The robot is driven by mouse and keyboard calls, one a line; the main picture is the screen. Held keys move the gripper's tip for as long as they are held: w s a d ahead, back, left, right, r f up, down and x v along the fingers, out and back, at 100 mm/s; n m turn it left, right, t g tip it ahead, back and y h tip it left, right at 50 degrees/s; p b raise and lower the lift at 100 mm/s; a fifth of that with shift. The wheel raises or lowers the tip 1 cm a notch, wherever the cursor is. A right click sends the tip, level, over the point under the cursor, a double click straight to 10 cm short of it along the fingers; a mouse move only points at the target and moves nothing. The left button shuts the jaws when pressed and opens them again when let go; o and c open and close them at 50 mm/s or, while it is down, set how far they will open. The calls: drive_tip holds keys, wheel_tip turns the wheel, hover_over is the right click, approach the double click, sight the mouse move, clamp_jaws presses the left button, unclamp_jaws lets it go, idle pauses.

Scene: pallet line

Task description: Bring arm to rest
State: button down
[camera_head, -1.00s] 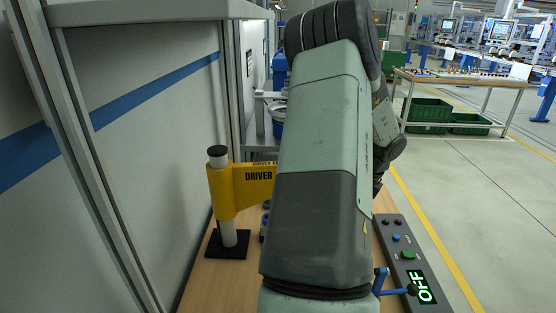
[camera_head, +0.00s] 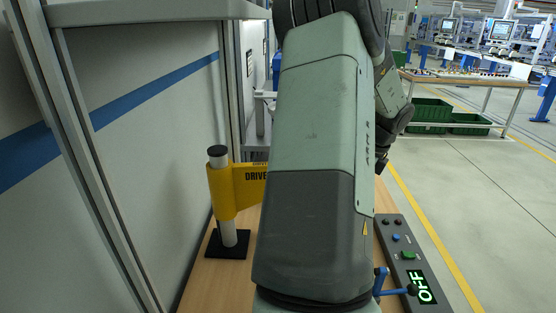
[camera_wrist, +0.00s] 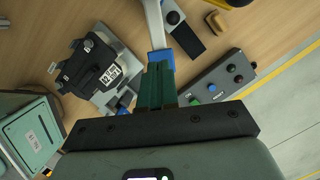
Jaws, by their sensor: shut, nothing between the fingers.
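My arm fills the middle of the head view, and my gripper's fingertips cannot be made out there. In the wrist view my gripper (camera_wrist: 157,80) shows as two green fingers pressed together, shut and empty, above a wooden bench top (camera_wrist: 40,28). A pale bar with a blue end (camera_wrist: 158,30) lies in line with the fingertips in that view; I cannot tell the gap between them.
A control box (camera_head: 408,258) with a lever and a lit "OFF" display stands at the bench's right edge. A yellow "DRIVER" sign (camera_head: 222,190) on a post stands left. A black device (camera_wrist: 95,68) sits on the bench. Green crates (camera_head: 430,110) stand farther off.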

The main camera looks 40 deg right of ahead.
drive_tip(key=shift+r, duration=0.25)
idle(0.4)
drive_tip(key=w+a+r+n, duration=0.2)
drive_tip(key=a+r+n, duration=0.5)
drive_tip(key=a+n, duration=0.2)
drive_tip(key=w+a+r+n, duration=0.2)
drive_tip(key=a+r+n, duration=0.5)
drive_tip(key=a+n, duration=0.2)
drive_tip(key=s+a+r+n+g, duration=0.1)
drive_tip(key=s+a+r+n, duration=0.2)
drive_tip(key=s+a+n, duration=0.55)
drive_tip(key=s+a+r+n, duration=0.1)
drive_tip(key=a+r+n, duration=0.35)
drive_tip(key=n, duration=0.85)
drive_tip(key=s+a+f+m+t+y, duration=0.1)
drive_tip(key=a+m+y, duration=0.1)
drive_tip(key=a, duration=0.5)
drive_tip(key=s+a+m+t+y, duration=0.1)
drive_tip(key=a+m, duration=0.2)
drive_tip(key=a, duration=0.5)
drive_tip(key=w+t+h, duration=0.1)
drive_tip(key=w, duration=0.1)
drive_tip(key=w+f+h, duration=0.1)
drive_tip(key=h, duration=0.1)
drive_tip(key=shift+w+a+f+m+t+h, duration=0.1)
drive_tip(key=shift+w+f+m+t+h, duration=0.1)
drive_tip(key=shift+w+m+t+h, duration=0.15)
